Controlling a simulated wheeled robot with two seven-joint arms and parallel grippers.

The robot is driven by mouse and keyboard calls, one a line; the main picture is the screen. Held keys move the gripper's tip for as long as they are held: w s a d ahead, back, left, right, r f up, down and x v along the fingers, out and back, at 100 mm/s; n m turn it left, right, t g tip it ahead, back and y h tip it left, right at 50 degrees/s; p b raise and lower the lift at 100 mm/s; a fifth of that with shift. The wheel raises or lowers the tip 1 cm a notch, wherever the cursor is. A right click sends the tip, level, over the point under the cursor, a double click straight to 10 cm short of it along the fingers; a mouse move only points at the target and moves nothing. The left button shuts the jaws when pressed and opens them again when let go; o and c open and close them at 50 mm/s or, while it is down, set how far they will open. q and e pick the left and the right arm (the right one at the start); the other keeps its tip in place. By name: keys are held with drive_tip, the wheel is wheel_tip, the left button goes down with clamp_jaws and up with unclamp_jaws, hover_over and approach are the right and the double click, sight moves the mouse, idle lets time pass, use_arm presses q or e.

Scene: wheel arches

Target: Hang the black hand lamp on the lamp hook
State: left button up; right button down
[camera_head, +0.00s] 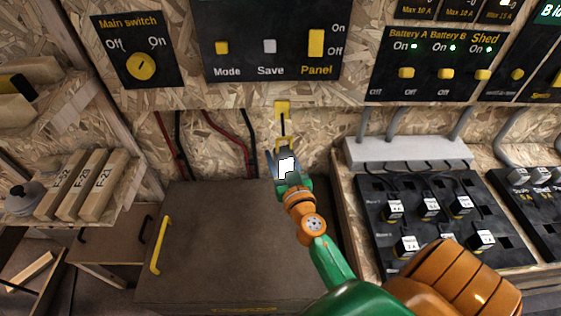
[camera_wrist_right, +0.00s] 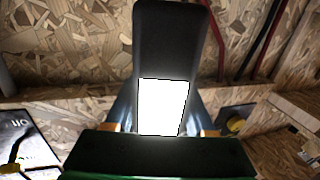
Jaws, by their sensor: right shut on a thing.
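The black hand lamp (camera_wrist_right: 172,45) stands up between my right gripper's fingers in the right wrist view, with its white panel lit. In the head view the lit panel (camera_head: 286,167) shows at the end of my right gripper (camera_head: 284,170), which is shut on the lamp. The lamp hook (camera_head: 282,108) is a yellow piece on the chipboard wall, just above the gripper. A thin dark upright part shows in front of the yellow; I cannot tell whether the lamp touches the hook. My left gripper is not in view.
A brown cabinet top (camera_head: 210,240) lies below the gripper. Red and black cables (camera_head: 235,140) run down the wall to the left. A black switch panel (camera_head: 272,45) sits above, and a black board of lit modules (camera_head: 440,220) stands to the right.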

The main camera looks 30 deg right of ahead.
drive_tip(key=shift+w+d+f+b, duration=0.3)
drive_tip(key=shift+w+d, duration=0.2)
drive_tip(key=shift+w, duration=0.3)
drive_tip(key=shift+w+d+f+b, duration=0.25)
drive_tip(key=shift+w+d+b, duration=0.15)
drive_tip(key=shift+w, duration=0.35)
drive_tip(key=shift+w+d+f+b, duration=0.3)
drive_tip(key=shift+w+d, duration=0.25)
drive_tip(key=shift+w, duration=0.25)
drive_tip(key=shift+r, duration=0.1)
drive_tip(key=shift+c, duration=0.8)
unclamp_jaws()
